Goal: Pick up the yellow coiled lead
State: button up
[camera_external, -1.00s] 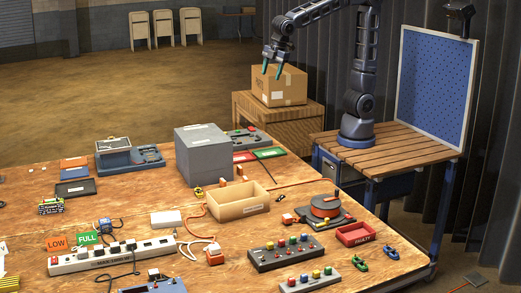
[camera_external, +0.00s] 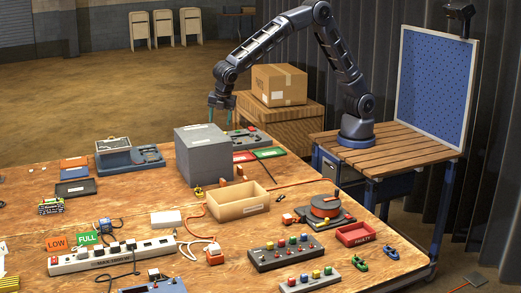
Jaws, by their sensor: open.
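A small yellow coiled item (camera_external: 197,192), which looks like the yellow lead, lies on the wooden table (camera_external: 120,212) just in front of the grey box (camera_external: 204,160). It is small in the picture, so its coils are hard to make out. My gripper (camera_external: 221,116) is open and empty, pointing down beyond and above the grey box. Its teal fingertips show near the top edge of the box, and their lower ends may be partly hidden by it. The gripper is well apart from the yellow lead.
An open cardboard tray (camera_external: 238,210) stands right of the yellow lead. An orange reel (camera_external: 325,207), a red tray (camera_external: 356,234), and green (camera_external: 359,263) and blue (camera_external: 390,253) coiled leads lie farther right. The tall grey box stands between gripper and lead.

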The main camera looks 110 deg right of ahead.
jog(key=w+a+f+n, duration=0.2)
jog(key=w+f, duration=0.5)
jog(key=f, duration=0.3)
jog(key=n+g+h, duration=0.1)
jog(key=n, duration=0.1)
send_near(199, 192)
jog(key=shift+d+x, duration=0.2)
jog(key=shift+x, duration=1.95)
jog(key=shift+d+x, duration=0.15)
jog(key=shift+x, duration=2)
jog(key=shift+s+r, duration=0.1)
jog(key=shift+r, duration=0.1)
jog(key=c, duration=1.1)
